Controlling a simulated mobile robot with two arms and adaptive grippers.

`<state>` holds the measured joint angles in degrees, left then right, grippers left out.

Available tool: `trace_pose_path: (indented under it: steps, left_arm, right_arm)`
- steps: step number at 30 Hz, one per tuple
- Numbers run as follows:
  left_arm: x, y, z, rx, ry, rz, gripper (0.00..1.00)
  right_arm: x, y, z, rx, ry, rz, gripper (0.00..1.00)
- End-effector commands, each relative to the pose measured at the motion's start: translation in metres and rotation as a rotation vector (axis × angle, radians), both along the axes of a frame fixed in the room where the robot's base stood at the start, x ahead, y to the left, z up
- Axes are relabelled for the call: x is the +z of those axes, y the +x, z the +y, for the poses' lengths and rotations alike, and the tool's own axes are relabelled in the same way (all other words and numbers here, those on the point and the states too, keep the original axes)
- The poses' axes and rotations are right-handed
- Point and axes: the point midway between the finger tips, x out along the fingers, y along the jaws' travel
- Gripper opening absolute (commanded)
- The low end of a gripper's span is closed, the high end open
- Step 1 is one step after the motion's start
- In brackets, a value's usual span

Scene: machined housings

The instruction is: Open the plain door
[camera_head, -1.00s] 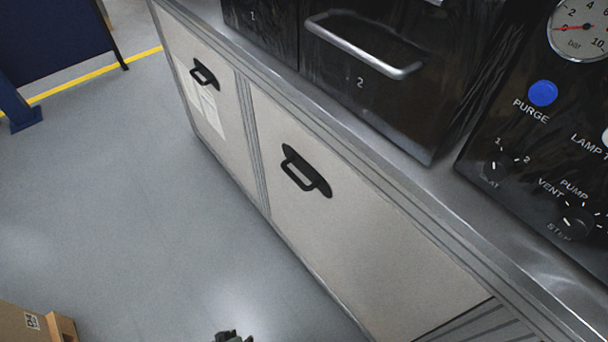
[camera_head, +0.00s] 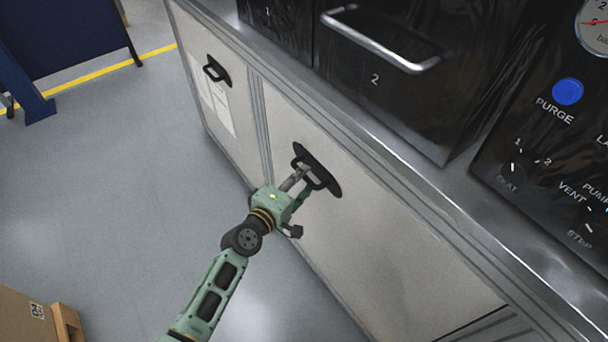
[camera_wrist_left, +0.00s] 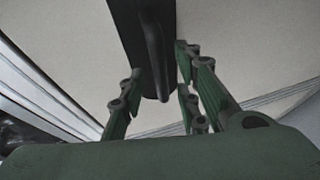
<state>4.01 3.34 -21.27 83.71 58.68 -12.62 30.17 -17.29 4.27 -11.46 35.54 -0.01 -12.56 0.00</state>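The plain door (camera_head: 375,235) is the bare cream door on the right of the cabinet front in the head view. It looks closed. Its black handle (camera_head: 325,178) is a bar on a dark plate, and it also shows in the left wrist view (camera_wrist_left: 153,50). My left gripper (camera_head: 302,176) is at this handle. In the left wrist view, its green fingers (camera_wrist_left: 158,78) stand apart, one on each side of the handle bar, with gaps showing. The fingertips are partly hidden in the head view. My right gripper is not in view.
The neighbouring door (camera_head: 215,105) carries paper sheets and a similar black handle (camera_head: 216,70). Black drawers and a panel with a blue button (camera_head: 568,92) stand above the cabinet top. A cardboard box (camera_head: 25,318) is at lower left. The grey floor between is clear.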

Motion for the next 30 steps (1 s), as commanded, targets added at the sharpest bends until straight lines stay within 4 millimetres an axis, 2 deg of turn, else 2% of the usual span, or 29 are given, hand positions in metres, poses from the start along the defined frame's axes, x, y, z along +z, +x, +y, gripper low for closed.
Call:
trace_pose_path:
  steps: [3, 6, 15, 25, 30]
  left_arm:
    - [-0.003, 0.013, -0.007, 0.001, 0.0, -0.001, 0.3]
    - [-0.005, 0.018, -0.01, 0.001, 0.001, -0.001, 0.3]
    - [-0.005, 0.019, -0.011, 0.001, 0.002, 0.0, 0.29]
    - [-0.005, 0.019, -0.011, 0.001, 0.002, 0.0, 0.01]
    - [-0.005, 0.019, -0.011, 0.0, 0.003, -0.002, 0.0]
  right_arm:
    - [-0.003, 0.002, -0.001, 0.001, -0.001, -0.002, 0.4]
    - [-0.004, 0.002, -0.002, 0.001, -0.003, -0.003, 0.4]
    - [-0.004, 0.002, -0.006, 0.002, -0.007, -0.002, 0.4]
    - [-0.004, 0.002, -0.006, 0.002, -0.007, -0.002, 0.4]
    - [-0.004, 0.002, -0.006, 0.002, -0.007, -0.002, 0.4]
